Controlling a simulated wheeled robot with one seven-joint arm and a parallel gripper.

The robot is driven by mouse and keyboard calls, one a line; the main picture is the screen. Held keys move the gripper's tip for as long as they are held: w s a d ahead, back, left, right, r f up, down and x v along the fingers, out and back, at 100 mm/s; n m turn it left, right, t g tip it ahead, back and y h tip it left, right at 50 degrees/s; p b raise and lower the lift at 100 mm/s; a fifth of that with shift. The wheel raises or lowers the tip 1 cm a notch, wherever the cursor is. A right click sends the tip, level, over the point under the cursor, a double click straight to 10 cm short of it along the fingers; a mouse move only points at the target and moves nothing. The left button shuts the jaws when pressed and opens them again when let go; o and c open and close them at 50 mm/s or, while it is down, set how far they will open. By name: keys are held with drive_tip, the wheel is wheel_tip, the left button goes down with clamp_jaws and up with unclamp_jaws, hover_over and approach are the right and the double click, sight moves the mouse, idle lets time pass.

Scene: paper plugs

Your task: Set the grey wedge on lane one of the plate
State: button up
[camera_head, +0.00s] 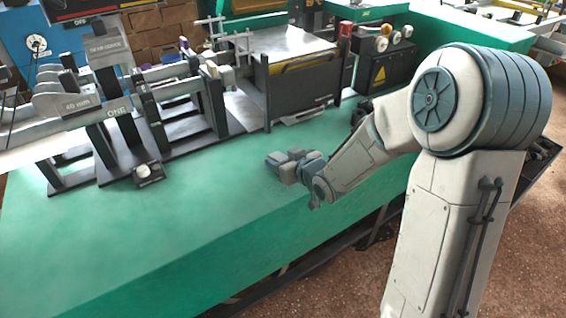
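A dark rack at the left of the green bench bears a label reading ONE (117,111). Beside the label is a grey piece marked "40 mm" (77,103), with a sloping light grey surface to its left. I cannot tell for sure which grey part is the wedge, nor which surface is the plate. My gripper (277,164) is low over the middle of the bench, to the right of the rack and apart from it. It points left. Its fingers are small and blend together, so its opening and anything between them cannot be made out.
A small dark box with a white round knob (148,172) sits before the rack. A dark-framed tray (300,95) holding light sheets stands behind my gripper. A black control box (388,62) is right of it. The green bench (150,235) is clear at front left.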

drive_tip(key=c, duration=1)
drive_tip(key=shift+r, duration=0.15)
